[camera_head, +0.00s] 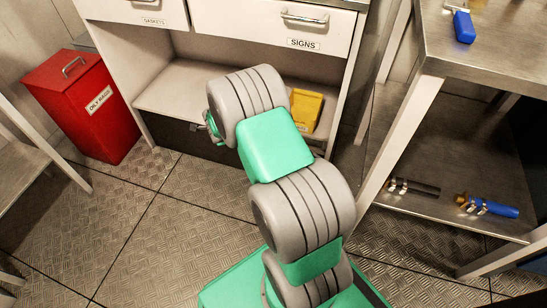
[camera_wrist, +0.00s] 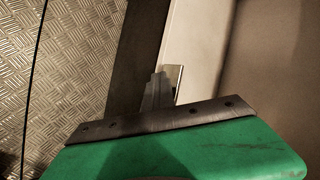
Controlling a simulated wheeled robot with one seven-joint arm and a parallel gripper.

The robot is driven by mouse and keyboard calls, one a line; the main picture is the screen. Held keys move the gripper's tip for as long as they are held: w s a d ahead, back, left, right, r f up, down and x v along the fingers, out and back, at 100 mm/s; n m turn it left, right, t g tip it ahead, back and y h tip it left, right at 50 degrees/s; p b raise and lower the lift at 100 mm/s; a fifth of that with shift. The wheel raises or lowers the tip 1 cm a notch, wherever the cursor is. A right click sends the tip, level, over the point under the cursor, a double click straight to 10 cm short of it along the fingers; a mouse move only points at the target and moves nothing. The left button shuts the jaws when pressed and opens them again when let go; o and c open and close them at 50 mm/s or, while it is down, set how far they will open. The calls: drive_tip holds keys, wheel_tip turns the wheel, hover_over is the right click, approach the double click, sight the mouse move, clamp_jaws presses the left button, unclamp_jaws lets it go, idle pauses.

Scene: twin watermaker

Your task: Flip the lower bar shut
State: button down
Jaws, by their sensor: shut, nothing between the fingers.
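A dark strip (camera_head: 180,140) runs along the foot of the cabinet, under its open bottom shelf. It looks like the lower bar, but I cannot tell its exact angle. My gripper (camera_head: 196,127) is at the strip's front, left of my arm, which hides part of the cabinet. In the wrist view my gripper (camera_wrist: 162,76) is shut and empty, its tips over the dark strip (camera_wrist: 138,50) and the pale edge (camera_wrist: 182,42) beside it. I cannot tell whether the tips touch.
A red bin (camera_head: 75,105) stands left of the cabinet. A yellow item (camera_head: 306,109) lies on the cabinet shelf (camera_head: 175,88). A metal table (camera_head: 500,60) with a lower shelf holding tools stands at right. Tread-plate floor (camera_head: 150,230) is clear in front at left.

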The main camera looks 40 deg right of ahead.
drive_tip(key=s+a+r+p, duration=0.4)
drive_tip(key=s+a+r, duration=0.1)
drive_tip(key=a+r, duration=0.2)
drive_tip(key=shift+s+a+r, duration=0.15)
drive_tip(key=shift+a+r, duration=0.1)
drive_tip(key=shift+a, duration=0.2)
